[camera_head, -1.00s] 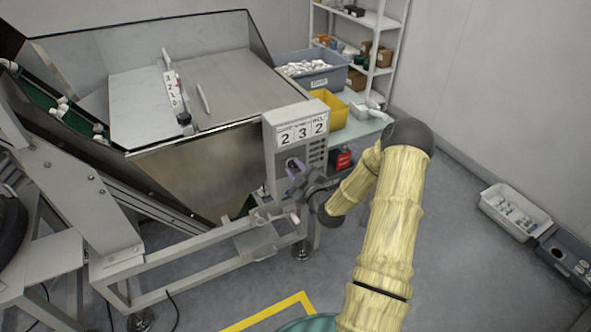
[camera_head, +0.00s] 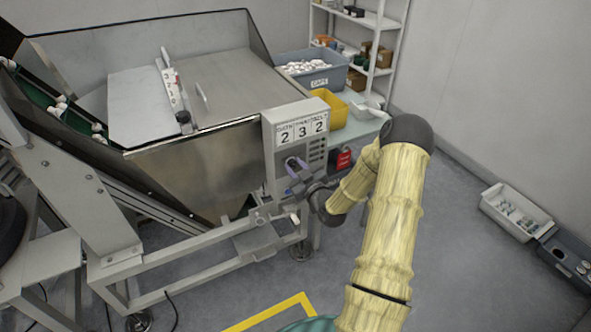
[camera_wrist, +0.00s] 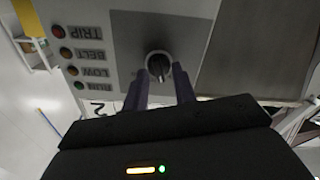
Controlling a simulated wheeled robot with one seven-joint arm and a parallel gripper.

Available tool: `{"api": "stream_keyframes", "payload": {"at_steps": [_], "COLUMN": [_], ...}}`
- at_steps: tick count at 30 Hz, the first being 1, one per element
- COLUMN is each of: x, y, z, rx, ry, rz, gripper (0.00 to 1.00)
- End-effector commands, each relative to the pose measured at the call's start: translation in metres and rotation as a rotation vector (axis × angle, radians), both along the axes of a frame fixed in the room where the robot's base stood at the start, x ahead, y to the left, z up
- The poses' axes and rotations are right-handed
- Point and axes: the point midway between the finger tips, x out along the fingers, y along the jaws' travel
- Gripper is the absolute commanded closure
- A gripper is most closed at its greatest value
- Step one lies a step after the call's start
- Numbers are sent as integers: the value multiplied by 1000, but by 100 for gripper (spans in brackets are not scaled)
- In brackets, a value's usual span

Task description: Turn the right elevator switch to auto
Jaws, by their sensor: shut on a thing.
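The elevator switch is a round black knob (camera_wrist: 158,66) on a grey plate of the control box (camera_head: 266,140). In the wrist view its pointer faces toward my gripper. My gripper (camera_wrist: 158,74) has its two purple fingers on either side of the knob's front, shut on it. In the head view my gripper (camera_head: 294,170) is at the front face of the box, and its fingers cover most of the knob. The position marks around the knob cannot be read.
Indicator lights labelled TRIP, BELT, LOW and RUN (camera_wrist: 85,57) sit beside the knob. The box stands against the metal hopper (camera_head: 200,165). A yellow bin (camera_head: 330,108) and a blue caps bin (camera_head: 318,80) are behind.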

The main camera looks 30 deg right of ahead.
Motion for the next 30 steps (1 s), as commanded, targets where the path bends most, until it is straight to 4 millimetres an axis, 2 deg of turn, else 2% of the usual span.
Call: {"api": "stream_keyframes", "payload": {"at_steps": [12,29,30], "x": [0,0,0], "y": [-1,0,0], "z": [-1,-1,-1], "rx": [269,319,319], "ry": [11,14,14], "rz": [3,3,3], "gripper": [96,96,69]}}
